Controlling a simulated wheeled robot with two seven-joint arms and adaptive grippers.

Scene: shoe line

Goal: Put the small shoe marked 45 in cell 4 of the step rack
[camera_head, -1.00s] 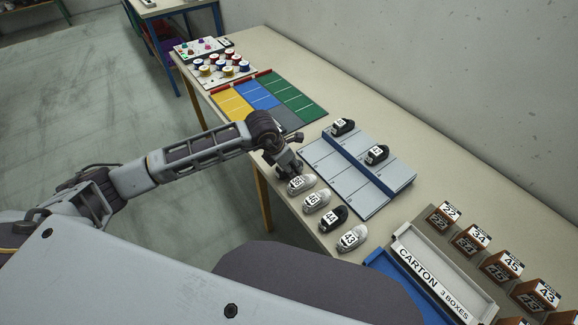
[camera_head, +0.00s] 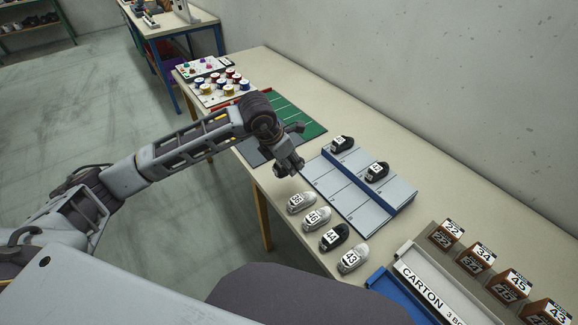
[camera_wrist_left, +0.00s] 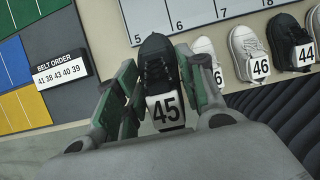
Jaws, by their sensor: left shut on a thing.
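The small shoe marked 45 (camera_wrist_left: 157,75) is black with a white number label. My left gripper (camera_head: 289,168) is shut on it, and its fingers (camera_wrist_left: 160,92) press on both sides in the left wrist view. In the head view the arm and gripper hide most of this shoe. The grey step rack (camera_head: 350,207) lies just right of the gripper. Its near row, numbered 5 to 8 in the left wrist view (camera_wrist_left: 190,12), is bare. In the head view two black shoes stand on its far row, whose near end is bare. The far row's numbers are unreadable. My right gripper is out of view.
Several shoes stand along the front edge, including white 46 (camera_head: 317,219), black 44 (camera_head: 334,237) and white 43 (camera_head: 353,258). A carton tray (camera_head: 430,285) and numbered boxes (camera_head: 477,257) are at the right. A coloured mat (camera_head: 300,122) and spools (camera_head: 223,84) lie behind the gripper.

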